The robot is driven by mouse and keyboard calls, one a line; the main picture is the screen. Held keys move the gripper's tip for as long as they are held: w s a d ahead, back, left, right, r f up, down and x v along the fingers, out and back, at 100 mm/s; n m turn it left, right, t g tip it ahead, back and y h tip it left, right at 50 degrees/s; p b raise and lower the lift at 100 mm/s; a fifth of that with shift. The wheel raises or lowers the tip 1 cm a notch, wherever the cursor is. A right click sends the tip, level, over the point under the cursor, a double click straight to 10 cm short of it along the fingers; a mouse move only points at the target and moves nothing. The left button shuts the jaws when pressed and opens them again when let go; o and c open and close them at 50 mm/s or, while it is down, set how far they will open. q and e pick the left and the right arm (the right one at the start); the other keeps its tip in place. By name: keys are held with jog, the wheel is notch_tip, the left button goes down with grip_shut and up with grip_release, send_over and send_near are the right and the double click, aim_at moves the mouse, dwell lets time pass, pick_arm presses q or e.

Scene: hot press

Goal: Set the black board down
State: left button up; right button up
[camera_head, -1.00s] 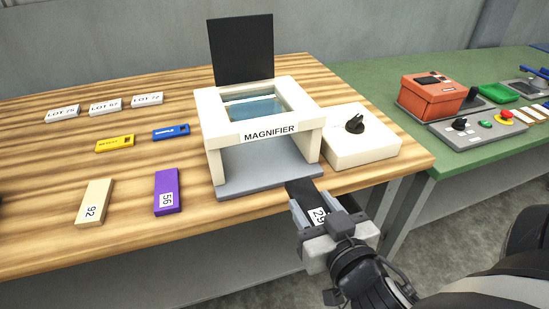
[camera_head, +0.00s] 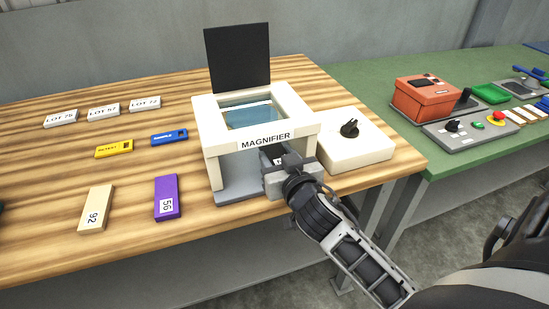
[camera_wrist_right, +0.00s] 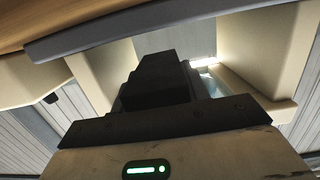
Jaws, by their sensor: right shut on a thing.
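The black board (camera_head: 267,152) shows only in part, with a bit of its white label, in the front opening of the white magnifier stand (camera_head: 214,172). My right gripper (camera_head: 280,163) is shut on the board's near end, at the front of the stand and over its grey base plate (camera_head: 232,192). The far part of the board is hidden under the magnifier top. In the right wrist view the base plate (camera_wrist_right: 120,30) crosses the top; I cannot tell the board from the dark fingers there. Whether the board touches the plate is unclear. My left gripper is out of view.
A white box with a black knob (camera_head: 350,146) stands close right of the magnifier. A purple board (camera_head: 166,190) and a beige board (camera_head: 96,205) lie to the left, with yellow and blue tags behind. A green table (camera_head: 370,85) stands at right.

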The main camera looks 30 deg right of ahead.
aim_at(275, 163)
jog(key=shift+w, duration=0.35)
jog(key=shift+w+d+f, duration=0.15)
jog(key=shift+w+f, duration=0.25)
jog(key=shift+f, duration=0.2)
jog(key=shift+w+d+f, duration=0.1)
jog(key=shift+w+f, duration=0.3)
jog(key=shift+f, duration=0.55)
jog(key=shift+f, duration=0.1)
jog(key=shift+f, duration=0.15)
jog(key=o, duration=1.1)
